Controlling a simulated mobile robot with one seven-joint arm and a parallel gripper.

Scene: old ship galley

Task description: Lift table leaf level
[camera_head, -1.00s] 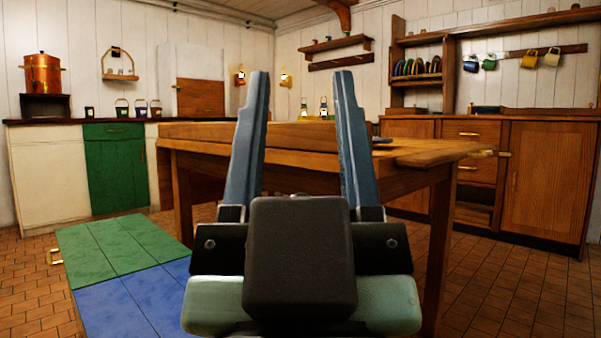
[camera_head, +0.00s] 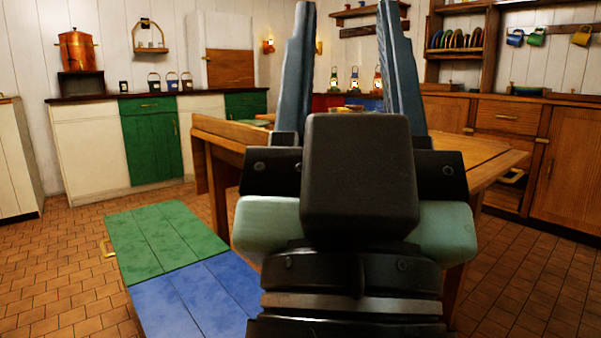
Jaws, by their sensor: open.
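The wooden table (camera_head: 480,165) stands ahead, its top partly hidden behind my gripper. A raised wooden edge (camera_head: 235,130) runs along its left part. A board (camera_head: 201,168) hangs down at its left end and looks like a lowered leaf, though I cannot be sure. My gripper (camera_head: 347,20) is open and empty, with its two blue fingers pointing up and away in front of the table. I see no contact between the fingers and the table.
Cabinets (camera_head: 90,150) line the back wall, with lanterns (camera_head: 355,80) beyond the table. Tiled floor (camera_head: 50,260) is clear at left.

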